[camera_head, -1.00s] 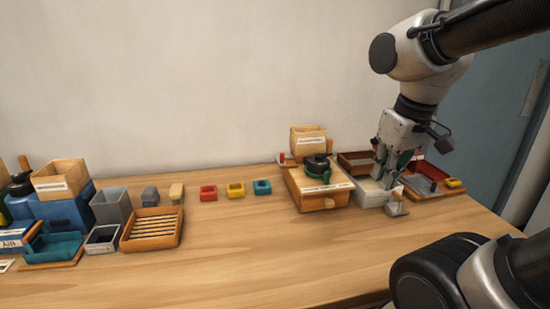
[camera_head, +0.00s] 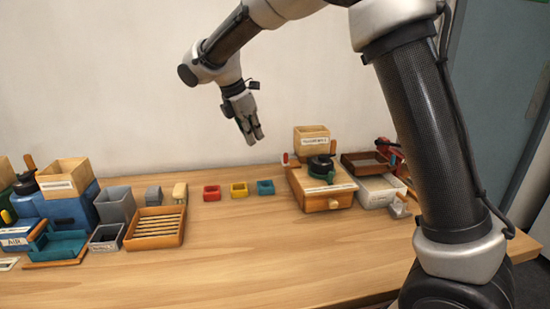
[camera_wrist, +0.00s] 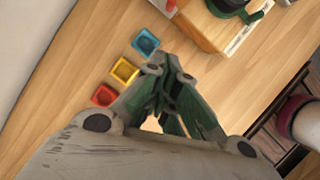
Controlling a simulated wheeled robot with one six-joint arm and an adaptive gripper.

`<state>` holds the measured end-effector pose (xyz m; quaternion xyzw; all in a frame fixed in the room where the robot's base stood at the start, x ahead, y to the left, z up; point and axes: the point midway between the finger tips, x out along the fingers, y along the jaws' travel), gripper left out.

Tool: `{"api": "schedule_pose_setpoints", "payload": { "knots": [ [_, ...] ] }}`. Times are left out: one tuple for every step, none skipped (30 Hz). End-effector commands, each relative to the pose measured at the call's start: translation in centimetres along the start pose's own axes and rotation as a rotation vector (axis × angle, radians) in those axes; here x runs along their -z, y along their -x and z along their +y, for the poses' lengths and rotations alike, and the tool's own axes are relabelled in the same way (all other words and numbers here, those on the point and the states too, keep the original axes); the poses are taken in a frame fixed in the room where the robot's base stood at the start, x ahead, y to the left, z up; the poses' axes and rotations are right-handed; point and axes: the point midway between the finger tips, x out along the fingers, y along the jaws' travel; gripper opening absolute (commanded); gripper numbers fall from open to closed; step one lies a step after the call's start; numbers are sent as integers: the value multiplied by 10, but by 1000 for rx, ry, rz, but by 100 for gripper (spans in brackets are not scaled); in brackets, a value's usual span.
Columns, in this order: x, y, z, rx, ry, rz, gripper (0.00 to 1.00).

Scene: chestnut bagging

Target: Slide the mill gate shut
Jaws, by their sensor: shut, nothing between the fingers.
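The mill (camera_head: 334,199) is a wooden box with a round wooden knob on its front, a black and green top part (camera_head: 321,168) and a labelled wooden hopper (camera_head: 312,138) behind. A small red-tipped piece (camera_head: 285,158) shows at its left edge and may be the gate; I cannot tell how far it is slid. My gripper (camera_head: 256,139) is shut and empty, pointing down in the air to the left of the mill, apart from it. The wrist view shows the closed fingertips (camera_wrist: 168,62) and a corner of the mill (camera_wrist: 213,27) at the top.
Red (camera_head: 212,192), yellow (camera_head: 239,189) and blue (camera_head: 265,187) small cups stand left of the mill. A slatted wooden tray (camera_head: 153,240), a grey bin (camera_head: 115,206) and a blue machine (camera_head: 70,212) are further left. A white tray (camera_head: 378,196) is right of the mill. The front table is clear.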

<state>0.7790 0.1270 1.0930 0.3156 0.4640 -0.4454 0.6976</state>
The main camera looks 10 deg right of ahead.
Motion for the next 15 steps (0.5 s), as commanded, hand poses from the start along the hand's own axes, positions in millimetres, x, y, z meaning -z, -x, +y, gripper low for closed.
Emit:
{"api": "schedule_pose_setpoints", "payload": {
  "knots": [
    [0, 0, -1, 3, 32, -1, 0],
    [-1, -1, -1, 4, 47, -1, 0],
    [-1, -2, -1, 4, 61, -1, 0],
    [-1, -4, -1, 5, 66, -1, 0],
    [-1, -7, -1, 5, 68, -1, 0],
    [0, -11, -2, 5, 69, 0, 0],
    [0, -15, -2, 7, 69, -1, 0],
    [0, -20, -2, 7, 69, -1, 0],
    [0, -27, -2, 7, 68, 0, 0],
    [-1, -33, -3, 8, 68, 0, 0],
    [-1, -39, -3, 8, 67, 0, 0],
    [-1, -48, -3, 9, 67, 0, 0],
    [-1, -55, -3, 8, 67, 0, 0],
    [-1, -61, -3, 9, 67, -1, 0],
    [-1, -70, -2, 7, 66, 0, 0]
  ]
}}
